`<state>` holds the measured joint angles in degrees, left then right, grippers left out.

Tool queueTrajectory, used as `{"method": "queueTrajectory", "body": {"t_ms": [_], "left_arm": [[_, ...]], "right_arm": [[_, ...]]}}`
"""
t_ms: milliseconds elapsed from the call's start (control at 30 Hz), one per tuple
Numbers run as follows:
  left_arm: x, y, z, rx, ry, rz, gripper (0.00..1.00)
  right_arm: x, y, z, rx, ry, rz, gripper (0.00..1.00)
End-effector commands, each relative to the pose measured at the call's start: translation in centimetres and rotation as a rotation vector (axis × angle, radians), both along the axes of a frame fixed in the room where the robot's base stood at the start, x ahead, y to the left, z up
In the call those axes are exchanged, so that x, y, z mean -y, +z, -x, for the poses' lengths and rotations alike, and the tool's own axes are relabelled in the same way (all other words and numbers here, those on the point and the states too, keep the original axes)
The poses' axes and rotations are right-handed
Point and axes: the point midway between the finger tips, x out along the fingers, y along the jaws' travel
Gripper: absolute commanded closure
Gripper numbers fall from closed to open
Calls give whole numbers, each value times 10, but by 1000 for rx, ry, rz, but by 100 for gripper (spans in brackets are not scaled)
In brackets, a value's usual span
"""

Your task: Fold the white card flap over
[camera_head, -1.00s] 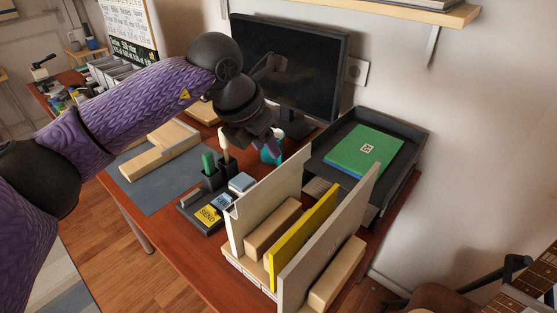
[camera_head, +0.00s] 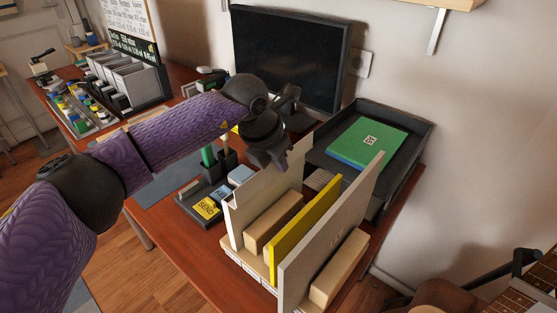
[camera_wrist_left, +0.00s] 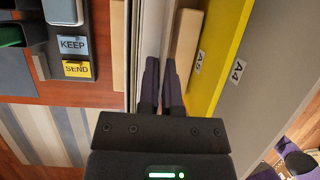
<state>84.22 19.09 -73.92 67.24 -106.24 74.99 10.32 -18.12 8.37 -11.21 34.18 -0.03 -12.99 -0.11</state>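A tall off-white card panel (camera_head: 243,207) stands upright at the left side of the sorter; which part of it is the flap I cannot tell. My left gripper (camera_wrist_left: 161,75) is at the panel's top far end, pointing down. In the left wrist view its two dark fingers are close together, with the pale panel edge (camera_wrist_left: 150,25) running along and seemingly between them. Whether they touch it I cannot tell. In the head view the fingertips are hidden behind the wrist and panel. My right gripper is not in view.
The sorter also holds a yellow divider (camera_head: 305,228), a second off-white panel (camera_head: 333,232) and wooden blocks. A dark tray with a green book (camera_head: 367,142) stands behind right, a monitor (camera_head: 290,62) behind. The KEEP/SEND stamp holder (camera_head: 203,208) is close on the left.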

Motion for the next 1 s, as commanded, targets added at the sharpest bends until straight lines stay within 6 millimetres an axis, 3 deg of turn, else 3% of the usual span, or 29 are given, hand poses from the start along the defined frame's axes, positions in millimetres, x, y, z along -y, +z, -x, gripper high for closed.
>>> {"method": "queueTrajectory", "body": {"t_ms": [533,767,1000], "left_arm": [[-1,1,-1,-25,2,34,100],[-5,2,-4,-108,4,150,100],[-10,0,-8,-215,3,297,100]], "right_arm": [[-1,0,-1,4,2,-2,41],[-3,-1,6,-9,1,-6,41],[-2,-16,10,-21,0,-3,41]]}}
